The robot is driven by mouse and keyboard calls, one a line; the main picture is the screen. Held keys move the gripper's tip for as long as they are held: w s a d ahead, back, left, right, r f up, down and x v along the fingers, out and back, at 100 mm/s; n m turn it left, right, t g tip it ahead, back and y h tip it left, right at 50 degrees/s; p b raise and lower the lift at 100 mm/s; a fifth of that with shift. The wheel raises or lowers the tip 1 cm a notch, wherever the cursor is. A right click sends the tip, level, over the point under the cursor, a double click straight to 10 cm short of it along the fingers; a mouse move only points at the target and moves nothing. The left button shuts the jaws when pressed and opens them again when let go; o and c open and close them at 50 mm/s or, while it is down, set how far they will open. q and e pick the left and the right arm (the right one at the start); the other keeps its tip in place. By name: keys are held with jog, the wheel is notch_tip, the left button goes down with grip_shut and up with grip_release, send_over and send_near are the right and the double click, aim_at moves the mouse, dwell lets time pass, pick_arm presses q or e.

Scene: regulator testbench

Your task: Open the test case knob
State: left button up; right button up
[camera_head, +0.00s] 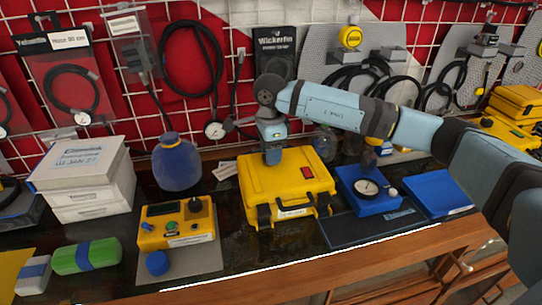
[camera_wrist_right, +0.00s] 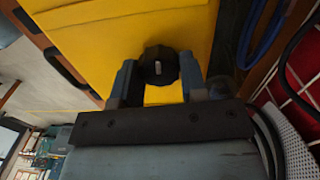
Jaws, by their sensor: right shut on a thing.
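The yellow test case (camera_head: 285,185) stands closed on the dark bench, with black latches on its front and a red label on its lid. It also fills the upper part of the right wrist view (camera_wrist_right: 125,40). The black knob (camera_wrist_right: 159,65) sits on the yellow surface, between the two blue fingers of my right gripper (camera_wrist_right: 157,80). The fingers are shut on the knob's sides. In the head view my right gripper (camera_head: 272,155) points down at the back of the case, and the knob is hidden there. My left gripper is not in view.
A yellow control box (camera_head: 177,225) and a blue round jar (camera_head: 177,163) stand left of the case. A blue block with a gauge (camera_head: 368,188) stands close on its right. White boxes (camera_head: 85,180) are at the left. A gridded wall with hanging hoses rises behind.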

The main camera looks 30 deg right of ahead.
jog(key=shift+n, duration=0.6)
jog(key=shift+b, duration=0.3)
jog(key=o, duration=0.9)
jog(key=shift+r, duration=0.1)
jog(key=r, duration=1.3)
jog(key=shift+w+r, duration=0.3)
jog(key=shift+r, duration=0.05)
jog(key=shift+f, duration=0.1)
